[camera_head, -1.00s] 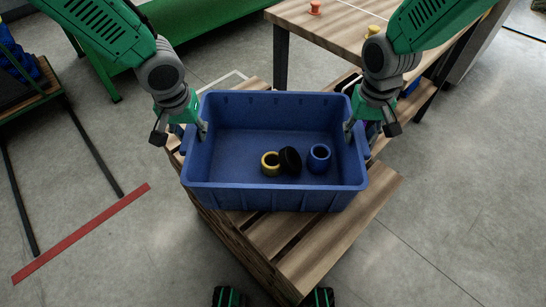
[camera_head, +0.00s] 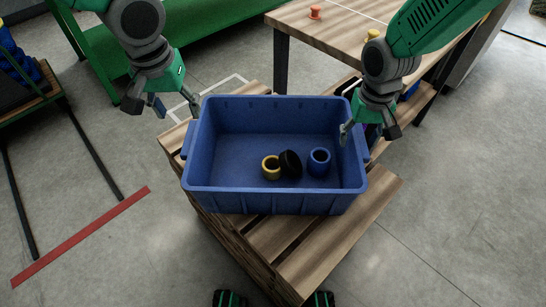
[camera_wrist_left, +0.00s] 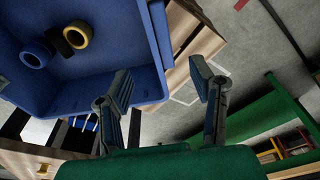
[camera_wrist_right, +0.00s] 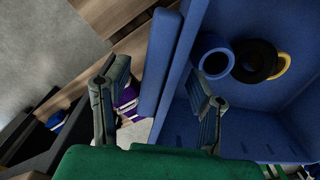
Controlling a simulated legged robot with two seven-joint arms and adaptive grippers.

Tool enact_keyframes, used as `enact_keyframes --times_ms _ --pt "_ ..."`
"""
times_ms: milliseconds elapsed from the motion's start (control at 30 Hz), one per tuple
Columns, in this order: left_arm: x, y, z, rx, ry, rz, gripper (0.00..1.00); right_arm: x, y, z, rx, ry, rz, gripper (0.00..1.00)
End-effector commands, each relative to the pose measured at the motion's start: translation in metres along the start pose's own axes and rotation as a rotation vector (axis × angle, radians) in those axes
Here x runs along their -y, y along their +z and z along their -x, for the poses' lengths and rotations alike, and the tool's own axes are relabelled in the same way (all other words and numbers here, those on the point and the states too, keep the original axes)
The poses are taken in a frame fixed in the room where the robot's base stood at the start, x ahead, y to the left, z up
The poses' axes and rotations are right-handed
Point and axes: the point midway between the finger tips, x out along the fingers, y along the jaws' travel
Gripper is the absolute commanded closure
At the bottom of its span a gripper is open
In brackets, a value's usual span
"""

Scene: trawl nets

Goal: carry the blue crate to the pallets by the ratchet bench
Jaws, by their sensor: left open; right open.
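The blue crate (camera_head: 262,201) sits level on a stack of wooden pallets (camera_head: 345,232) in front of me. Inside it lie a yellow ring (camera_head: 270,167), a black ring (camera_head: 291,162) and a blue ring (camera_head: 319,161). My right gripper (camera_head: 368,128) is open at the crate's right side. In the right wrist view the right wall's handle (camera_wrist_right: 152,85) lies between its spread fingers; contact cannot be told.
A wooden table (camera_head: 335,32) with an orange spool (camera_head: 315,12) and a yellow spool (camera_head: 371,35) stands behind right. A green bench (camera_head: 215,30) is behind left. A cart (camera_head: 30,85) stands at far left. Floor is open at right and beside the red floor stripe (camera_head: 85,232).

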Motion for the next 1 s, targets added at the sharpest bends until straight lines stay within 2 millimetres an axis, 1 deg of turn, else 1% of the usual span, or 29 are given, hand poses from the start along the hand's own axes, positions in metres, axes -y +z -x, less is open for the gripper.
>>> enact_keyframes --times_ms 33,100,167,267,367,600,700,833,1000 --pt "0.000 -0.001 0.007 -0.002 0.000 0.000 0.50 0.000 0.000 0.000 0.000 0.000 0.000 0.50" --pt "0.000 0.000 0.013 -0.001 0.001 0.000 0.50 0.000 0.000 0.000 0.000 0.000 0.000 0.50" --pt "0.000 0.000 0.016 0.000 0.000 0.001 0.50 0.000 0.000 0.001 0.000 0.000 0.000 0.50" --pt "0.000 0.000 0.018 0.001 0.000 0.000 0.50 0.000 -0.001 0.008 -0.001 0.000 0.000 0.50" --pt "0.000 0.000 0.018 0.001 0.000 0.000 0.50 0.000 -0.002 0.024 -0.004 0.000 0.000 0.50" --pt "0.000 0.000 0.018 0.001 0.000 -0.001 0.50 0.000 -0.002 0.076 -0.005 -0.001 0.000 0.50" --pt "0.000 0.000 0.017 0.001 0.000 -0.001 0.50 0.000 -0.001 0.094 -0.003 0.000 0.000 0.50" --pt "0.000 0.000 0.017 0.001 0.000 -0.001 0.50 0.000 -0.002 0.110 -0.001 0.000 -0.001 0.50" --pt "0.000 0.000 0.017 0.001 0.000 -0.001 0.50 0.000 -0.001 0.119 0.001 0.000 0.000 0.50"
